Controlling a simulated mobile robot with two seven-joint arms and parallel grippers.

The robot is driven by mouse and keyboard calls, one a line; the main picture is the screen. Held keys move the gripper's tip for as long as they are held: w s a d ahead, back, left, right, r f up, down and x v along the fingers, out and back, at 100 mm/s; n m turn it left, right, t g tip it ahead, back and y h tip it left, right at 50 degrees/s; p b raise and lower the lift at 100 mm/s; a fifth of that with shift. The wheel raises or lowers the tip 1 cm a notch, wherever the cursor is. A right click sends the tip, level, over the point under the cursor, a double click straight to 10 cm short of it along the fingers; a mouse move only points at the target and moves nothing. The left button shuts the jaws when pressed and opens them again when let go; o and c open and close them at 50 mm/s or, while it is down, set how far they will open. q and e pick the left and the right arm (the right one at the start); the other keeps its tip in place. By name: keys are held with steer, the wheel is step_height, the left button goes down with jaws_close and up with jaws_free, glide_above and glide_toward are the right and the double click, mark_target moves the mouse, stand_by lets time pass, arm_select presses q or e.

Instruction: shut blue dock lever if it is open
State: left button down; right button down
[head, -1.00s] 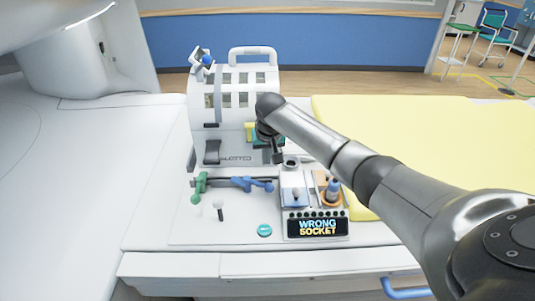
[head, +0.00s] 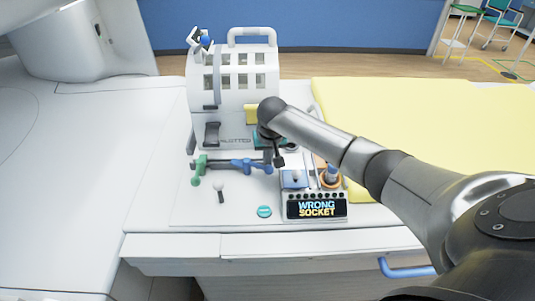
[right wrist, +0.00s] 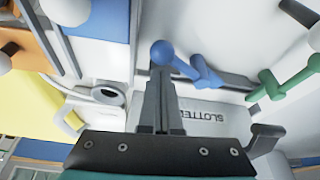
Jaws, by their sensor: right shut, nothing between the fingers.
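The blue dock lever (head: 247,164) sits on a dark rail in front of the slotted white housing. Its arm lies sideways along the rail, with its round knob to the right. It also shows in the right wrist view (right wrist: 204,76). My right gripper (head: 279,161) is shut and empty, pointing down by the knob end. In the right wrist view its closed fingertips (right wrist: 162,72) are right at the blue knob; whether they touch it I cannot tell. The green lever (head: 197,169) on the same rail points towards the front. My left gripper is not in view.
A display reading "WRONG SOCKET" (head: 317,208) stands at front right, below a blue block (head: 294,179) and an orange holder (head: 330,180). A small black peg (head: 220,194) and a teal disc (head: 264,211) are in front. A yellow pad (head: 420,125) lies at right.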

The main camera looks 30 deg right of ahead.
mark_target(264, 168)
steer(key=shift+s+a+r+m+h+p, duration=0.1)
steer(key=shift+s+a+m+h+p, duration=0.2)
steer(key=shift+m+p, duration=0.65)
steer(key=shift+s+a+r+m+h+p, duration=0.1)
steer(key=shift+s+a+m+p, duration=0.2)
steer(key=shift+p, duration=1.1)
steer(key=a+m+g+p, duration=0.1)
steer(key=m+p, duration=0.1)
steer(key=p, duration=0.1)
steer(key=shift+s+a+h, duration=0.1)
steer(key=shift+s+h, duration=0.05)
steer(key=shift+h, duration=0.15)
steer(key=shift+s+a+m+p, duration=0.1)
steer(key=shift+a+m+p, duration=0.2)
steer(key=shift+m, duration=0.25)
steer(key=shift+a+m, duration=0.2)
steer(key=shift+m, duration=0.3)
steer(key=shift+s+a+f+m+g+h+p, duration=0.15)
steer(key=shift+a+m+g+h+p, duration=0.25)
steer(key=shift+m, duration=0.5)
steer(key=a+m, duration=0.1)
steer(key=a+m+g, duration=0.1)
steer(key=m, duration=0.1)
steer(key=shift+a+b, duration=0.1)
steer(key=shift+b, duration=0.2)
steer(key=shift+w+a, duration=0.1)
steer(key=shift+w, duration=0.1)
